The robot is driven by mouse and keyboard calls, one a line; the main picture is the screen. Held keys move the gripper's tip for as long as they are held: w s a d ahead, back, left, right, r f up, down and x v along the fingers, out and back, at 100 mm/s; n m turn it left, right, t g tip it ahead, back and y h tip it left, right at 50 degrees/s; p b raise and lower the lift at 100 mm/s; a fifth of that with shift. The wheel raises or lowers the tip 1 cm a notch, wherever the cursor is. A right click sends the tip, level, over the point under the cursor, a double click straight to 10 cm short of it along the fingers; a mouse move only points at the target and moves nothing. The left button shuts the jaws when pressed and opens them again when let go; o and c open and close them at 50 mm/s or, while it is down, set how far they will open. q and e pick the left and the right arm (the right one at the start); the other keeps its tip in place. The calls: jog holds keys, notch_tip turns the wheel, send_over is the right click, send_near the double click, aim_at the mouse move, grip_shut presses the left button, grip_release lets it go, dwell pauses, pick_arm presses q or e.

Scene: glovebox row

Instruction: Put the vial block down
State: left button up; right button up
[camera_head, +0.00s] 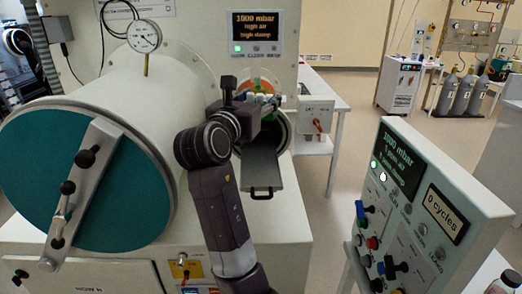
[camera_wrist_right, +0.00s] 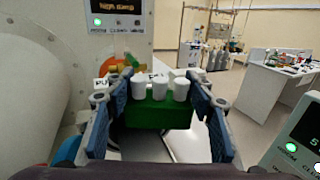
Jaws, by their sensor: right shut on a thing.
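The vial block is green with several white-capped vials in its top; it shows clearly in the right wrist view (camera_wrist_right: 147,116). My right gripper (camera_wrist_right: 158,102) is shut on it, with one blue-grey finger on each side. In the head view my right gripper (camera_head: 262,101) is at the mouth of the small round port, and the block is mostly hidden behind it. A grey tray (camera_head: 262,172) with a black handle sticks out of the port, below the gripper. I cannot tell whether the block touches the tray. My left gripper is not in view.
The large chamber with a teal door (camera_head: 85,170) stands at the left, a pressure gauge (camera_head: 144,37) on top. A control panel (camera_head: 425,190) stands at the front right. A display (camera_head: 255,26) reads 1000 mbar. Free floor lies between the panel and a white table (camera_head: 335,98).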

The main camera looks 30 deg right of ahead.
jog(key=f, duration=0.4)
jog(key=shift+s+a+f, duration=0.15)
jog(key=shift+a+f, duration=0.05)
jog(key=shift+f, duration=0.2)
jog(key=f, duration=0.6)
jog(key=shift+d+f, duration=0.1)
jog(key=shift+d, duration=0.1)
notch_tip(320, 180, down, 4)
jog(key=shift+r, duration=0.1)
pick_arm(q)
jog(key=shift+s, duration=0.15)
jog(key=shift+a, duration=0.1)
pick_arm(e)
jog(key=o, duration=1.3)
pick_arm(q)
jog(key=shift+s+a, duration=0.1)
pick_arm(e)
jog(key=shift+o, duration=0.2)
